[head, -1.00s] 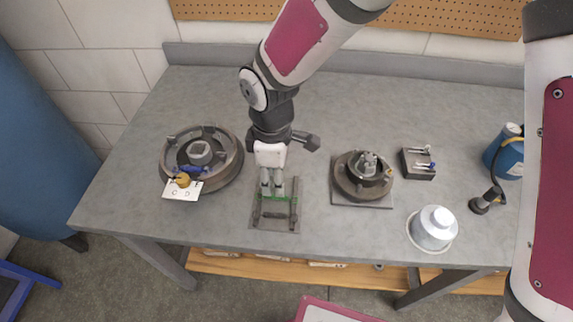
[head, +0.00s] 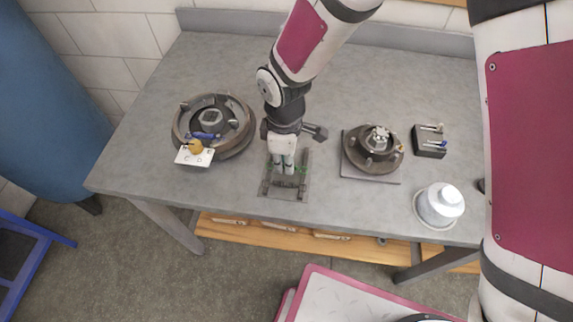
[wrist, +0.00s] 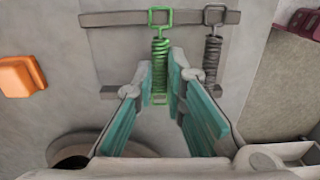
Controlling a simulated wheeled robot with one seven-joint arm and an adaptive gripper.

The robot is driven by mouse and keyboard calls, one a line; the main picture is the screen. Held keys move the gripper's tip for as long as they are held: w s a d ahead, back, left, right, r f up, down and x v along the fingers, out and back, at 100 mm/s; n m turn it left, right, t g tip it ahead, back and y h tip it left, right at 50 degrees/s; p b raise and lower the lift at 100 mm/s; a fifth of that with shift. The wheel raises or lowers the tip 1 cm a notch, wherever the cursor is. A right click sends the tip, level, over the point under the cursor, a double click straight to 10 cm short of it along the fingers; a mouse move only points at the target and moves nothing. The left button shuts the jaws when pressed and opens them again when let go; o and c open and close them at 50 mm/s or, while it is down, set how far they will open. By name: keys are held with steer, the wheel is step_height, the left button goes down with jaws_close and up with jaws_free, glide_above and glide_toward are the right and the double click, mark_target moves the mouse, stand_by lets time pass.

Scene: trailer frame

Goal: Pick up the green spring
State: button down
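The green spring (wrist: 160,62) has a square loop at its end and lies on a grey frame plate (wrist: 122,30), beside a dark grey spring (wrist: 211,60). In the wrist view my gripper (wrist: 163,75) is open, its two fingertips on either side of the green spring's lower part. Narrow gaps show beside the coils; I cannot tell whether a pad touches. In the head view my gripper (head: 284,168) is down over the frame, and its fingers hide much of the green spring (head: 301,169).
A round dark housing (head: 240,118) stands left, with a white card (head: 193,157) at its front. A hub on a square plate (head: 370,178), a small dark block (head: 430,148) and a white-grey canister (head: 438,205) stand right. An orange block (wrist: 20,76) shows in the wrist view.

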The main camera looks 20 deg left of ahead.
stand_by(0.3)
steer(key=shift+r, duration=0.95)
steer(key=shift+s+d+r, duration=0.1)
steer(key=shift+s+r, duration=0.1)
steer(key=shift+r, duration=0.25)
steer(key=shift+s+r, duration=0.2)
steer(key=shift+r, duration=0.25)
steer(key=s+d+r, duration=0.1)
steer(key=s+r, duration=0.1)
steer(key=s, duration=0.5)
steer(key=s+d+r+p, duration=0.1)
steer(key=s+d+r, duration=0.1)
steer(key=s, duration=0.5)
steer(key=shift+s+d+r, duration=0.25)
steer(key=shift+s+r, duration=0.05)
steer(key=shift+s, duration=0.1)
